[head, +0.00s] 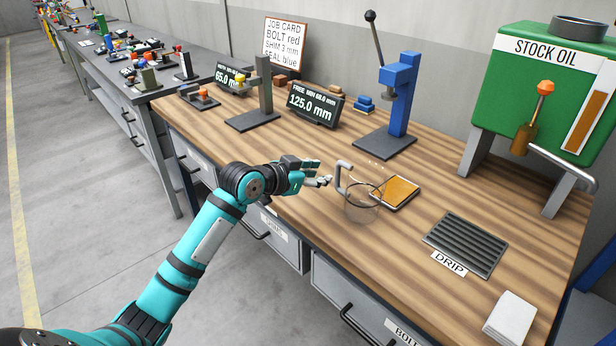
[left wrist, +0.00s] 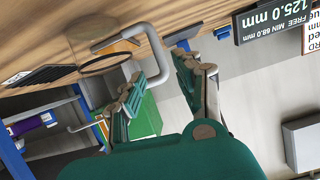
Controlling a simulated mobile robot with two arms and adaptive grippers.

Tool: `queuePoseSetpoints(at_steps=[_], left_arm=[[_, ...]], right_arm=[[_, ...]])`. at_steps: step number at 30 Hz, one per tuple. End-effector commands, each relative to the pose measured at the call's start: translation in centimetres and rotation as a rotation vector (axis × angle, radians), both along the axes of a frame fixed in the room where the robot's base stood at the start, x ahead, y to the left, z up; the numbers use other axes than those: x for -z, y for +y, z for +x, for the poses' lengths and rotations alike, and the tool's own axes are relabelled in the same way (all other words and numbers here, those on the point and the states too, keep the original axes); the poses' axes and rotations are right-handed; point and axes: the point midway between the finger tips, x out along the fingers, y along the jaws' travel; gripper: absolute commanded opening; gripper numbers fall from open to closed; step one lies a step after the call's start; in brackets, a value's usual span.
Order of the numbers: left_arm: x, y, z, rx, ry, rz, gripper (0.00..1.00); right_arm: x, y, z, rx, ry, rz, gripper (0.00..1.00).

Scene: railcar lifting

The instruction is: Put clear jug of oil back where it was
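The clear jug (head: 362,208) stands upright on the wooden bench, with its pale grey handle (head: 342,176) toward my left gripper. I cannot make out oil inside it. In the left wrist view the handle (left wrist: 155,48) and the dark round rim (left wrist: 104,62) show just beyond the fingers. My left gripper (head: 322,174) is beside the handle, at about its height. Its fingers (left wrist: 165,85) are apart with a gap between them, and I see no grip on the handle. My right gripper is out of view.
An orange pad (head: 396,192) lies right behind the jug. A drip grate (head: 464,244) and the green stock oil tank (head: 535,85) are to the right. A blue press (head: 398,100) and a display (head: 313,105) stand behind. Bare wood (head: 400,250) lies in front.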

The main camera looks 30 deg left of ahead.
Motion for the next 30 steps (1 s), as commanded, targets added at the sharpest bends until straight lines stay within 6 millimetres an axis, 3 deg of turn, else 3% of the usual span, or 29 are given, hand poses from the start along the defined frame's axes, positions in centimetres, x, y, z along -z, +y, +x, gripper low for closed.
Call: queuePoseSetpoints(at_steps=[3,9,26,30], left_arm=[[-0.6,0.6,-1.7,0.001,0.000,0.002,0.34],[-1.3,1.0,-3.1,0.002,0.001,0.000,0.34],[-1.4,1.0,-3.2,0.001,0.002,-0.001,0.34],[0.7,0.1,-4.2,0.005,0.042,0.010,0.34]], right_arm=[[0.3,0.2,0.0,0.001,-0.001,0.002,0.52],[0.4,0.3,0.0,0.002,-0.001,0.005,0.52],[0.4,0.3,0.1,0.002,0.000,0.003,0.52],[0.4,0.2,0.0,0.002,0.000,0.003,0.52]])
